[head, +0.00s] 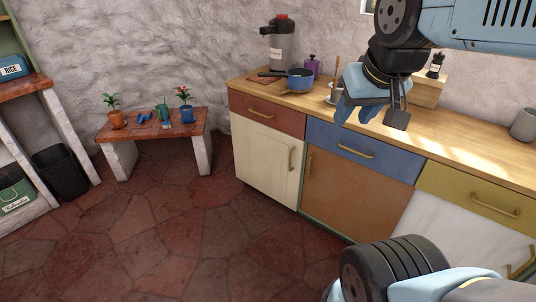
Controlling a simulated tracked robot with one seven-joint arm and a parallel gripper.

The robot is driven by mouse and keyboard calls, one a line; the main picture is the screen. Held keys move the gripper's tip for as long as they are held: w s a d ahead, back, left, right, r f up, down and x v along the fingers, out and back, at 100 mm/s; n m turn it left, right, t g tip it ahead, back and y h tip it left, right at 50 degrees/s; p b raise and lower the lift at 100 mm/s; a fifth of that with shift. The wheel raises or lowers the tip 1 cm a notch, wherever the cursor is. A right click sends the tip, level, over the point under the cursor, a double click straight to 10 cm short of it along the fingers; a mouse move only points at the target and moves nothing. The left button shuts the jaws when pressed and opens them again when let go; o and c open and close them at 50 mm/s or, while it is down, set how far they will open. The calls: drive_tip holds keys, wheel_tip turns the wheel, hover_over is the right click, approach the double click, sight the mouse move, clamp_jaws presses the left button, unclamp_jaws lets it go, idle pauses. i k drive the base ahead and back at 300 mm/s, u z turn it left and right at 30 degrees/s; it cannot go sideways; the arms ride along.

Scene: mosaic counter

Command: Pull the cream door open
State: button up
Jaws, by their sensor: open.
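The cream door (263,157) is on the left end of the counter, below a red-brown drawer front (265,115). It looks shut. Its upright brass handle (291,159) is near its right edge. My gripper (372,116) is open and empty, at the upper right, in front of the counter and above the blue drawer. It is up and to the right of the cream door, well apart from its handle.
The blue drawer (360,150) and orange-brown door (340,190) adjoin on the right. A blue pot (300,79) and a grey dispenser (281,45) stand on the countertop. A low bench (160,128) with plants stands left. The red stone floor (200,230) before the door is clear.

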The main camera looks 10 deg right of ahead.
sight(269, 159)
drive_tip(key=z, duration=0.05)
drive_tip(key=k, duration=0.8)
drive_tip(key=u, duration=0.2)
drive_tip(key=i, duration=0.85)
drive_tip(key=z, duration=0.15)
drive_tip(key=k, duration=0.5)
drive_tip(key=u, duration=0.6)
drive_tip(key=i, duration=1.1)
drive_tip(key=z, duration=0.45)
